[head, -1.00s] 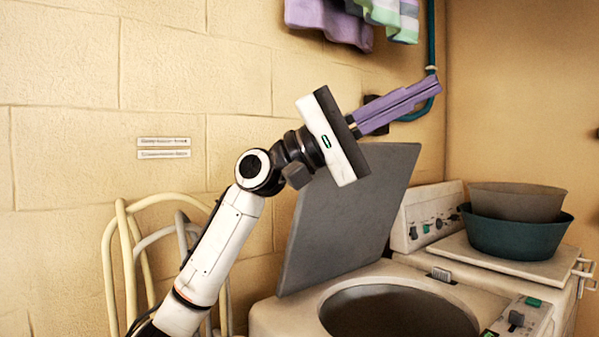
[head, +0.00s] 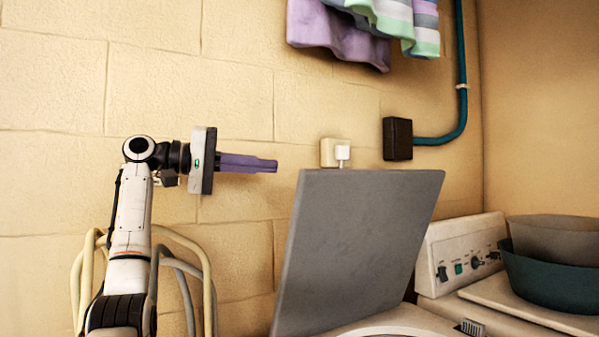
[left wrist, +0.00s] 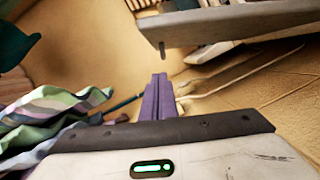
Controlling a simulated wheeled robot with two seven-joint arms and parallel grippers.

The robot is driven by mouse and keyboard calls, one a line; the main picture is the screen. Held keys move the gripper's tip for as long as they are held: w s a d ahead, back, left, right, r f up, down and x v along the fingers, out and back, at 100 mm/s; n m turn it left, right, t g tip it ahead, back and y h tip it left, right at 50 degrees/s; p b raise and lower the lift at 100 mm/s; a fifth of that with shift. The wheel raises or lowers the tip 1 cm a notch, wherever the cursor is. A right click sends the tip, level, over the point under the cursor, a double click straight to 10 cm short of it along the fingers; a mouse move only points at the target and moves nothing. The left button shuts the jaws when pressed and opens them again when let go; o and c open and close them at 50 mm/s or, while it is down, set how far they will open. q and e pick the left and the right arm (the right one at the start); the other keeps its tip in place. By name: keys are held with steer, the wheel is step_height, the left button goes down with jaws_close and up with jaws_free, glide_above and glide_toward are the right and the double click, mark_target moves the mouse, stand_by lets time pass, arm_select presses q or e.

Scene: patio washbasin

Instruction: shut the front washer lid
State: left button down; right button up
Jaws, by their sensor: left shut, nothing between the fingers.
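The front washer lid (head: 365,240) is a flat grey panel standing open, tilted up at the back of the washer (head: 405,322). Only the top edge of the washer shows at the bottom of the head view. My left gripper (head: 275,166) has purple fingers, shut and empty. It is left of the lid's top left corner, pointing right, and appears apart from the lid. The shut fingers also show in the left wrist view (left wrist: 160,95). My right gripper is in neither view.
A control panel (head: 462,253) and stacked grey and teal basins (head: 555,275) stand at the right. Cloths (head: 370,25) hang above. A hose (head: 208,270) hangs on the left near my arm. A socket (head: 335,152) and dark box (head: 397,139) are on the wall.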

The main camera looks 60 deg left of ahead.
mark_target(312, 176)
arm_select(q)
steer(key=shift+w+d+f, duration=0.35)
steer(key=shift+w+d, duration=0.75)
steer(key=shift+w, duration=0.25)
steer(key=shift+w+d+f, duration=0.4)
steer(key=shift+w+d, duration=0.75)
steer(key=shift+w, duration=0.2)
steer(key=shift+w+d+f, duration=0.35)
steer(key=shift+w+d, duration=0.75)
steer(key=shift+w, duration=0.25)
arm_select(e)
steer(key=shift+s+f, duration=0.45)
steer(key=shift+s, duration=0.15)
